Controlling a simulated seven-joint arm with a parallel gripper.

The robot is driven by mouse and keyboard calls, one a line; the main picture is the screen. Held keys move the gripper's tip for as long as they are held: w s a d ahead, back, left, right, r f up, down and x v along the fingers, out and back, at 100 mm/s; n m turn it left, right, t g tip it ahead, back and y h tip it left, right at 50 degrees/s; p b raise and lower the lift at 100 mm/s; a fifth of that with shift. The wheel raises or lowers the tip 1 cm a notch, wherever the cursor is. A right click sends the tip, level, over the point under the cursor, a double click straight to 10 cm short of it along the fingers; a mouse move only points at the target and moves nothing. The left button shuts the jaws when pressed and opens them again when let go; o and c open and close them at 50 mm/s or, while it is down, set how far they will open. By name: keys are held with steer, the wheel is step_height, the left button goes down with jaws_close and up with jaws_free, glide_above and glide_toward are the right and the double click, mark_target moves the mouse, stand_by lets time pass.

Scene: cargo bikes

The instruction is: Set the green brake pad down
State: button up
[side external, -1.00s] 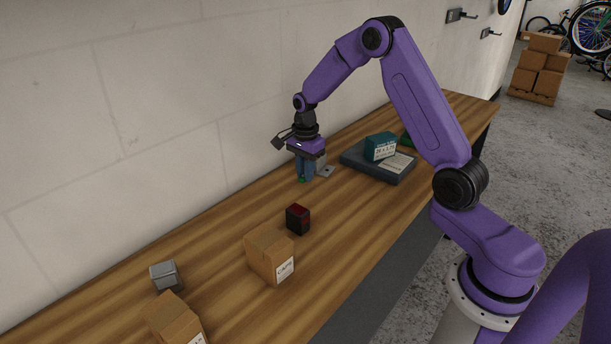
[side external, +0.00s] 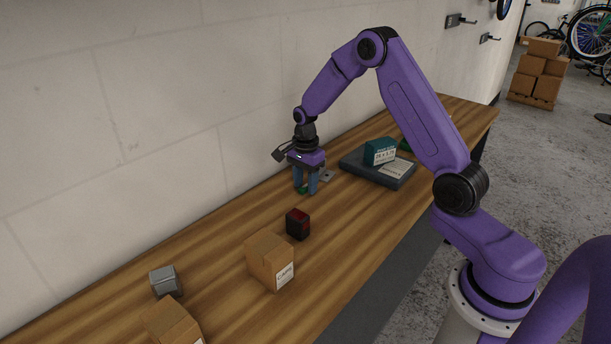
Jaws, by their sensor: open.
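The green brake pad (side external: 303,190) is a small green piece on the wooden bench, mostly hidden by my fingers. My gripper (side external: 305,188) points straight down over it with its blue-grey fingers spread apart. The fingertips are low, close to the bench top, one on each side of the pad. The pad appears to rest on the wood, but its full outline is hidden.
A small metal plate (side external: 327,176) lies just behind my gripper. A black-and-red box (side external: 297,224) and a cardboard box (side external: 270,262) stand nearer the camera. A dark slab (side external: 366,174) carries a teal box (side external: 380,151). A grey block (side external: 165,281) lies left. Bare wood surrounds the pad.

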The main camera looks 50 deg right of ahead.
mark_target(305, 185)
step_height(305, 185, up, 12)
steer(key=shift+r, duration=0.15)
stand_by(0.3)
steer(key=s+a+r+n, duration=0.3)
steer(key=s+a+n, duration=1.1)
steer(key=a, duration=0.1)
steer(key=s+f+n, duration=0.1)
steer(key=s+n, duration=1.5)
steer(key=s, duration=0.5)
steer(key=shift+s+f+n, duration=0.3)
steer(key=shift+s, duration=0.05)
steer(key=shift+d, duration=0.1)
